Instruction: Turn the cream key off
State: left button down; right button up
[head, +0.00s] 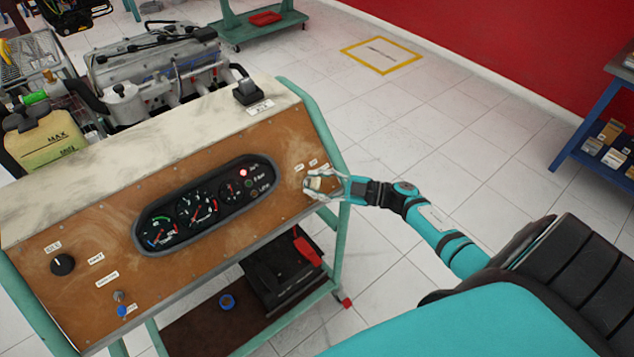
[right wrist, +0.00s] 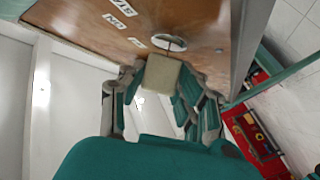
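The cream key (head: 314,184) sits in its switch at the right end of the brown instrument panel (head: 110,225). In the right wrist view, the key's pale block-shaped head (right wrist: 160,74) stands out from a round light plate on the panel. My right gripper (head: 317,182) reaches the key from the right. In the right wrist view its fingers (right wrist: 160,85) lie on both sides of the key's head and appear closed against it. The fingers partly cover the key in the head view. My left gripper is not in view.
A gauge cluster (head: 182,214) with a lit red lamp (head: 243,172) is left of the key. A black knob (head: 63,264) is at the panel's lower left. An engine (head: 155,70) stands behind the panel. A battery (head: 285,270) sits on the lower shelf.

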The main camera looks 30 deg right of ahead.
grip_shut()
jog(key=n+g+b, duration=0.1)
jog(key=n+g, duration=0.2)
jog(key=shift+d+n+y+b, duration=0.1)
jog(key=shift+n+y+b, duration=0.2)
jog(key=shift+n+y, duration=0.1)
jog(key=shift+n+g+h+b, duration=0.3)
jog(key=shift+n+g+b, duration=0.65)
jog(key=shift+n+g, duration=1.35)
jog(key=o, duration=0.7)
grip_release()
jog(key=shift+o, duration=0.2)
